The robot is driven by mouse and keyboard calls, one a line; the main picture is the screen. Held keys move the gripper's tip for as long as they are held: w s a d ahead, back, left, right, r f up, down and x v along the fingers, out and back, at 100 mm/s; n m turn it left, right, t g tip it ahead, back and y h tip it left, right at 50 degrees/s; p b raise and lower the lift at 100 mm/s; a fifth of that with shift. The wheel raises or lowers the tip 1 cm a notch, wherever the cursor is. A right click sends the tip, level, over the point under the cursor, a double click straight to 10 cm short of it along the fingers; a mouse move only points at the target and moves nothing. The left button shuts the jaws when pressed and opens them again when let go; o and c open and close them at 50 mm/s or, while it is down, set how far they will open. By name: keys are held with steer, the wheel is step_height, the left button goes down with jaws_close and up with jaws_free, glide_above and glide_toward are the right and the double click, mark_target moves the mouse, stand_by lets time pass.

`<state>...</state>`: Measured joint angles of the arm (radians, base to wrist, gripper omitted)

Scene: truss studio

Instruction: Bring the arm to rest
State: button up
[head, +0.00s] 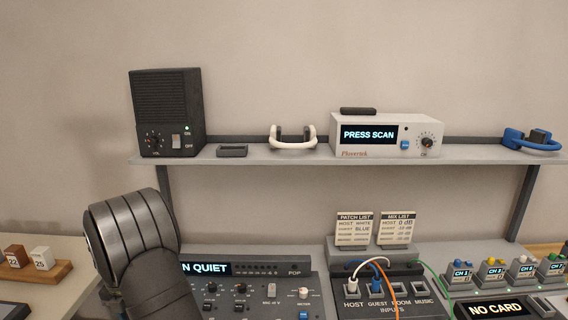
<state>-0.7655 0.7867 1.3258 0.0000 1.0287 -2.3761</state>
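My arm shows at the lower left as a dark grey ribbed link in front of the mixer panel (262,290). It covers the left end of that panel and part of its display. My gripper cannot be made out in this view, and neither can anything it might hold.
A grey shelf (235,157) bears a black speaker (166,100), a white headset (292,143), a white "PRESS SCAN" unit (385,135) and a blue headset (530,143). Below are two list cards (354,228), an inputs box (385,304) with cables, and a "NO CARD" unit (500,308).

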steer(key=shift+f, duration=0.4)
steer(key=shift+s, duration=0.3)
steer(key=shift+w+r, duration=0.1)
